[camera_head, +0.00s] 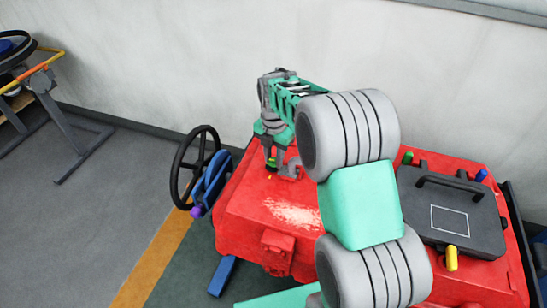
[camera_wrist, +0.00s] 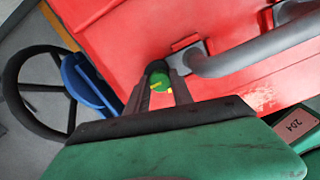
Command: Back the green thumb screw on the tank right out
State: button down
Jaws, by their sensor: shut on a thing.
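The red tank (camera_head: 250,218) stands in front of me, and its red top also fills much of the wrist view (camera_wrist: 145,30). The green thumb screw (camera_wrist: 158,83), with yellow marks, sits between my gripper's fingertips (camera_wrist: 160,80) in the wrist view. My gripper (camera_head: 270,167) points down at the far left part of the tank top, shut on the screw. In the head view only a speck of the screw shows between the fingers. The fingers and the screw's head hide its lower part, so I cannot tell how far it is out.
A grey bent pipe (camera_wrist: 250,52) rises close beside the fingers. A black handwheel (camera_head: 176,165) and a blue part (camera_head: 210,180) stand left of the tank. A dark lid (camera_head: 470,225) with a handle lies on the right. The wall (camera_head: 190,60) is behind.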

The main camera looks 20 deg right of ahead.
aim_at(274, 160)
jog(key=shift+s+f, duration=0.2)
jog(key=shift+f, duration=0.1)
jog(key=c, duration=1.6)
grip_release()
jog(key=o, duration=0.5)
jog(key=shift+w+r, duration=0.15)
jog(key=shift+r, duration=0.1)
notch_tip(274, 160, up, 7)
jog(key=shift+f+b, duration=0.1)
jog(key=shift+b, duration=0.25)
jog(key=shift+r, duration=0.45)
